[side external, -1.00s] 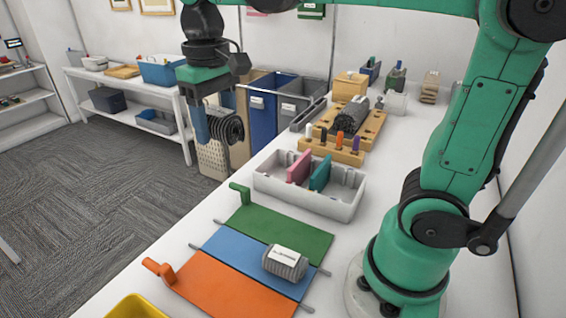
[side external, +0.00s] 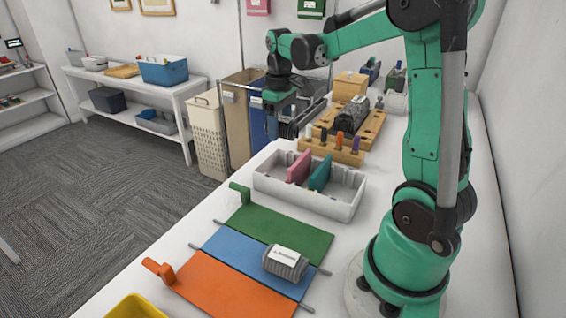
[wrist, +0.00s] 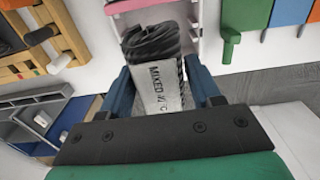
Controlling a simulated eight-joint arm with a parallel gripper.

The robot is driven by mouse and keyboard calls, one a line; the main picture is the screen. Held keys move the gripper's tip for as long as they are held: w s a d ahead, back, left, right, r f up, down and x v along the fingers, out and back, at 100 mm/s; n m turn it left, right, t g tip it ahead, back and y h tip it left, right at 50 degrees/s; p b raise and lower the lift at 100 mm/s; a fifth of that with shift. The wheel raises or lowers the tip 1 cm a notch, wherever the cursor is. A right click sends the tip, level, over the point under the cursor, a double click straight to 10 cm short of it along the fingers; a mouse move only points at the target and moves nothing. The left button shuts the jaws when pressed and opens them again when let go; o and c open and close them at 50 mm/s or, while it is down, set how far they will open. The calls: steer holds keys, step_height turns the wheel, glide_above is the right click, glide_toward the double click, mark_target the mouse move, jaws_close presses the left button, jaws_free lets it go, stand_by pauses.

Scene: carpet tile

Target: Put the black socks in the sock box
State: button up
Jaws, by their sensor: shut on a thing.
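My gripper (side external: 279,118) is shut on a rolled bundle of black socks with a pale label band, which shows between the blue fingers in the wrist view (wrist: 152,42). The label's visible lettering begins "MIXED". The bundle is held in the air; in the side view it is mostly hidden behind the gripper and dark against the bins. The white sock box (side external: 284,196) with a pink divider (side external: 299,167) and a teal divider (side external: 320,173) stands on the table, below and to the right of my gripper. A corner of it shows in the wrist view (wrist: 198,22).
A grey rolled bundle (side external: 286,263) lies on the blue panel of a green, blue and orange folding board (side external: 270,232). A wooden rack (side external: 333,150) with coloured pegs and a dark roll (side external: 353,118) stand behind the box. Tall bins (side external: 236,120) stand beyond the table edge.

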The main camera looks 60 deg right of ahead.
step_height(320, 180, down, 11)
stand_by(0.4)
steer(key=shift+f, duration=0.1)
steer(key=o, duration=1)
